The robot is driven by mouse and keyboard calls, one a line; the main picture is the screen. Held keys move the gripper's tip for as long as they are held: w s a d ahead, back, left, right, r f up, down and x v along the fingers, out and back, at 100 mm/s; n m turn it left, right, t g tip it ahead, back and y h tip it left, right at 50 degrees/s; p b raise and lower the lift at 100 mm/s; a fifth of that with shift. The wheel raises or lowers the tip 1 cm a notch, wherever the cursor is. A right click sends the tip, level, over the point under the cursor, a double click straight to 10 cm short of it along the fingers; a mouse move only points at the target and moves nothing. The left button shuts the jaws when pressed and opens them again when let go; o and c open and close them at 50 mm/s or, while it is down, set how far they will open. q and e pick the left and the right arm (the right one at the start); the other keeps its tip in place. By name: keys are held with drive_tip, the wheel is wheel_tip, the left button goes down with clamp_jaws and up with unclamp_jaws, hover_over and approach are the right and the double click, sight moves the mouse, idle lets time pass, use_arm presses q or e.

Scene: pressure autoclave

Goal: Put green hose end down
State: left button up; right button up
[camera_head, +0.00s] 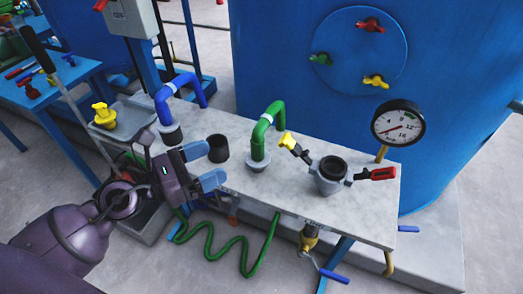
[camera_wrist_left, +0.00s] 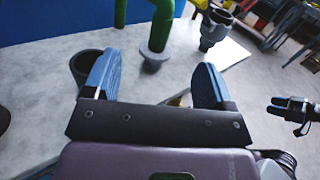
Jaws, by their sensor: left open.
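The green hose end (camera_head: 262,135) is a bent green pipe with a grey collar at its foot. It stands upright on the grey bench top, and the collar appears to meet the surface. In the left wrist view its grey foot (camera_wrist_left: 154,54) shows beyond and between my fingers. My left gripper (camera_head: 206,166) is open and empty, with its two blue fingers apart. It is to the left of the hose end and apart from it. The left wrist view shows the open fingers (camera_wrist_left: 157,68) too.
A dark round cup (camera_head: 218,148) stands between my gripper and the hose end. A blue bent pipe (camera_head: 180,90) is behind left. A grey port (camera_head: 331,176) and a pressure gauge (camera_head: 398,122) are to the right. The blue tank (camera_head: 290,60) rises behind the bench.

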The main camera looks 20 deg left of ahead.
sight(254, 142)
use_arm(q)
drive_tip(key=shift+w+d+r+m+p, duration=0.2)
drive_tip(key=shift+w+d+p, duration=0.15)
drive_tip(key=shift+w+d, duration=0.2)
drive_tip(key=shift+w+d+r+m+p, duration=0.15)
drive_tip(key=shift+w+d+p, duration=0.2)
drive_tip(key=shift+w, duration=0.3)
drive_tip(key=shift+x, duration=1)
drive_tip(key=shift+w+d+f, duration=0.3)
drive_tip(key=shift+w+d, duration=0.15)
drive_tip(key=shift+w, duration=0.05)
drive_tip(key=x, duration=0.3)
drive_tip(key=shift+w, duration=0.2)
drive_tip(key=shift+w+d, duration=0.35)
drive_tip(key=shift+w, duration=0.1)
use_arm(e)
drive_tip(key=shift+w+r, duration=0.25)
drive_tip(key=shift+r, duration=0.55)
use_arm(q)
drive_tip(key=shift+c, duration=0.2)
use_arm(e)
drive_tip(key=shift+a, duration=0.1)
